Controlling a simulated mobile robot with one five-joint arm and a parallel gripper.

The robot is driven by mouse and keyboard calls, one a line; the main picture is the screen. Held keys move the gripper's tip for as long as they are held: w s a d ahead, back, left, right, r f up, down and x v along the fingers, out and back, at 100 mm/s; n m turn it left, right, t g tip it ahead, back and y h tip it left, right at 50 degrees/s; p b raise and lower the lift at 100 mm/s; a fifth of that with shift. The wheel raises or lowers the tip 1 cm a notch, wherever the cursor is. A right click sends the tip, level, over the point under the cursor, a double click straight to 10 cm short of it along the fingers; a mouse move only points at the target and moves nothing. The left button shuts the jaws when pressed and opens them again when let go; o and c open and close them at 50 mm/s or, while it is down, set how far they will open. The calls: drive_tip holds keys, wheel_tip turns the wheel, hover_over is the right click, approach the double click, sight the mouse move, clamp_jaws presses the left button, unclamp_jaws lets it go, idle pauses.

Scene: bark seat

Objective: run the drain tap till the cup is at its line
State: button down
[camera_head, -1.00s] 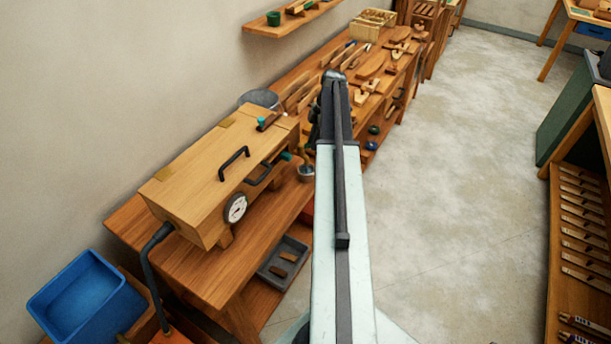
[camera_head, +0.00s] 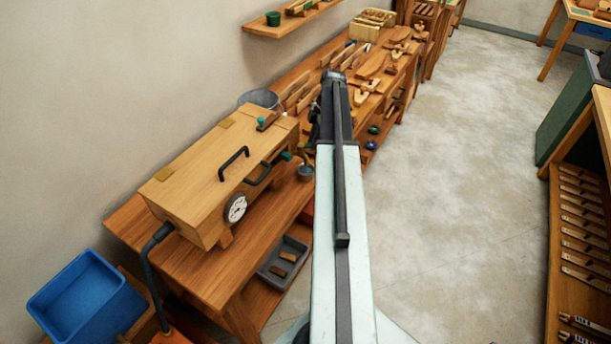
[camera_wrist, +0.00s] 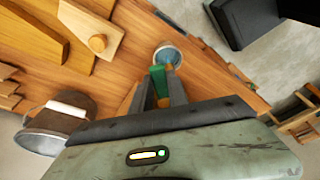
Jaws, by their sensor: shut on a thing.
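A small round cup (camera_head: 305,173) stands by the right end of the wooden box, partly hidden by my arm in the head view. In the wrist view the cup (camera_wrist: 169,56) shows a pale rim and a blue-grey inside; I cannot make out a line or level. A green handle (camera_wrist: 158,77), seemingly the drain tap's, sits between the fingertips of my gripper (camera_wrist: 160,88), which is shut on it. A brassy part shows below it. The cup lies just beyond the fingertips in that picture. In the head view my arm hides the fingertips.
The long wooden box (camera_head: 190,172) with black handles and a dial (camera_head: 236,208) stands on the bench. A metal bucket (camera_head: 259,98) is behind it. Wooden pieces crowd the bench (camera_head: 150,240) farther along. A blue bin (camera_head: 82,298) is at lower left. The floor right of my arm is clear.

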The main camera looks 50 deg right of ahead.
idle(0.3)
drive_tip(key=a+m, duration=0.1)
drive_tip(key=m, duration=0.2)
drive_tip(key=s+a+m+t+h, duration=0.1)
drive_tip(key=m, duration=0.2)
drive_tip(key=s+a+m, duration=0.1)
drive_tip(key=m, duration=0.2)
drive_tip(key=shift+s+a+m+h, duration=0.2)
drive_tip(key=shift+m+h, duration=0.2)
drive_tip(key=c, duration=1.3)
unclamp_jaws()
drive_tip(key=p+v, duration=0.2)
drive_tip(key=w+p+v, duration=0.1)
drive_tip(key=p+v, duration=0.5)
drive_tip(key=shift+w+a+r, duration=0.15)
drive_tip(key=shift+w, duration=0.2)
